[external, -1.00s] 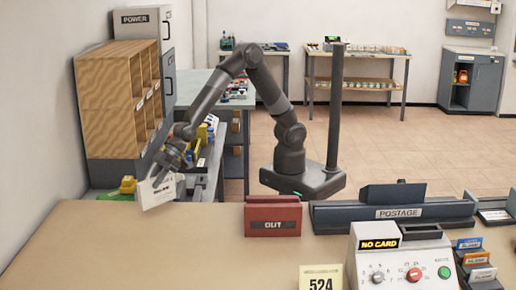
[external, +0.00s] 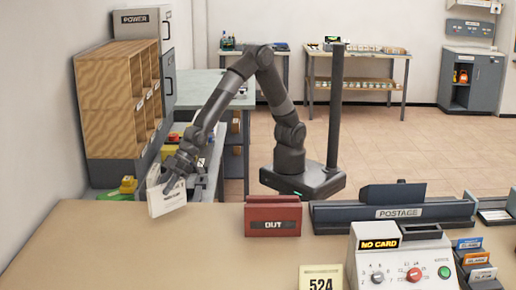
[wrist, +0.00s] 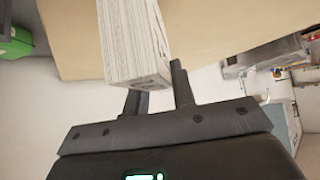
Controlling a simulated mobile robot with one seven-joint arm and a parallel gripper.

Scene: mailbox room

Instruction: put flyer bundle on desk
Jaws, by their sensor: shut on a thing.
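The flyer bundle (external: 167,197) is a white stack of paper. In the external view it hangs, slightly tilted, at the far edge of the tan desk (external: 110,245), near its left end. My gripper (external: 172,172) is shut on the bundle's upper part. In the wrist view the bundle (wrist: 135,45) shows its layered paper edge between the fingers of my gripper (wrist: 158,92), with the desk (wrist: 215,25) beyond it. I cannot tell whether the bundle touches the desk.
A red OUT box (external: 272,217), a dark POSTAGE holder (external: 395,212) and a NO CARD machine (external: 402,262) stand on the desk's middle and right. The desk's left part is clear. A wooden pigeonhole shelf (external: 108,105) stands behind the left end.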

